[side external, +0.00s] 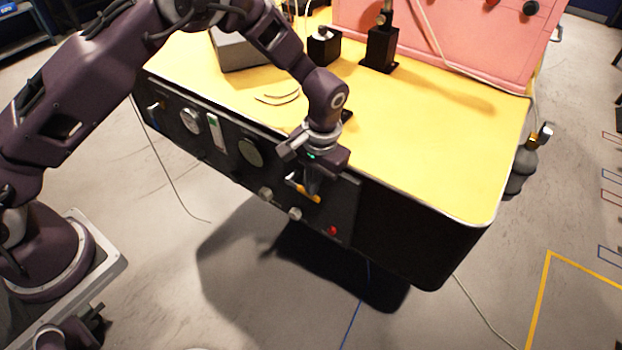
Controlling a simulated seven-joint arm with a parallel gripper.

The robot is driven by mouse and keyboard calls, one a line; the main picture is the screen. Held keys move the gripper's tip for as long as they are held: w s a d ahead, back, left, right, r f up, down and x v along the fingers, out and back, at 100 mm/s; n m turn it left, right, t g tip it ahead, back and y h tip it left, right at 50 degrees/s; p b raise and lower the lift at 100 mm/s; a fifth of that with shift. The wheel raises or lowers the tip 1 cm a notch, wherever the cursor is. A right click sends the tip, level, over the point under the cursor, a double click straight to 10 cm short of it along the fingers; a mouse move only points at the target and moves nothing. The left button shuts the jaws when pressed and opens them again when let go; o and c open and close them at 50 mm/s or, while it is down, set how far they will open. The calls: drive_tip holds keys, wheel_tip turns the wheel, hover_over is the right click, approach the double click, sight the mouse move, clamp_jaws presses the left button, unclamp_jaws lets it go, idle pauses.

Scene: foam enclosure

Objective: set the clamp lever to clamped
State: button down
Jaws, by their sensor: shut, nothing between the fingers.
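A lever with an orange handle (306,192) sits on the dark front panel of the yellow-topped bench, right of the panel's middle. I take it to be the clamp lever. Its handle slants down to the right, and a pale part shows at its upper left end. My gripper (313,190) points down in front of the panel at this lever. Its fingers are shut and overlap the lever in the picture, with nothing held between them. I cannot tell whether they touch the handle. The fingers hide part of the lever.
The panel (345,205) also carries a red button (332,231), two pale knobs, round dials and a small lever (155,105) at far left. On the yellow top (430,130) stand a grey box (240,52) and black fixtures. The top's right half is largely clear.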

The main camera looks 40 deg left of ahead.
sight(315, 199)
drive_tip(key=shift+d+f, duration=0.2)
drive_tip(key=shift+f, duration=0.55)
drive_tip(key=shift+d+f, duration=0.2)
drive_tip(key=shift+f, duration=1.55)
drive_tip(key=d+r, duration=1)
drive_tip(key=shift+f, duration=0.1)
